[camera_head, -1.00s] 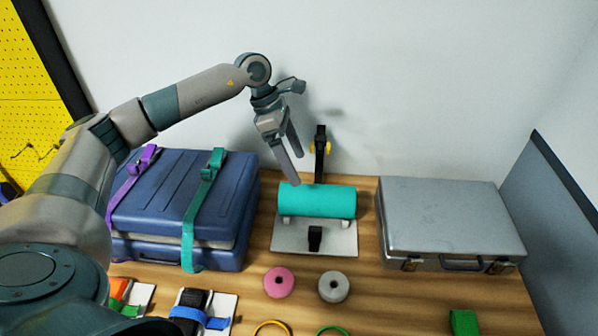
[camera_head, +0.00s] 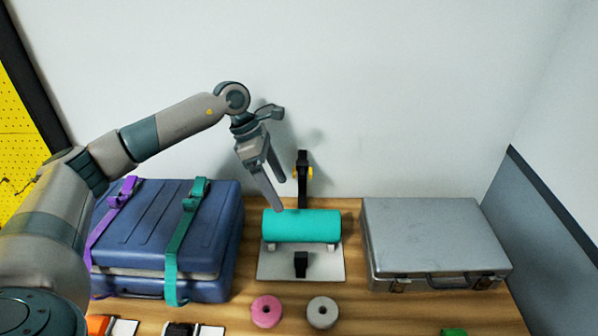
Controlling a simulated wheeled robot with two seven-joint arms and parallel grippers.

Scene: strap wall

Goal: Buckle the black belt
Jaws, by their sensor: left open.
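The black belt (camera_head: 303,192) stands upright behind a teal roll (camera_head: 302,226), with a yellow piece partway up it. A black buckle part (camera_head: 301,264) sits on the white base plate (camera_head: 326,267) in front of the roll. The belt's two ends are apart, and any part under the roll is hidden. My left gripper (camera_head: 279,194) is open and empty. Its fingers point down near the roll's left end, left of the belt; I cannot tell whether they touch anything. My right gripper is not in view.
A blue case (camera_head: 165,235) with purple and green straps stands left. A silver case (camera_head: 435,237) lies right. A pink ring (camera_head: 266,311) and a grey ring (camera_head: 322,312) lie in front of the plate. A white wall (camera_head: 400,90) is behind the wooden table.

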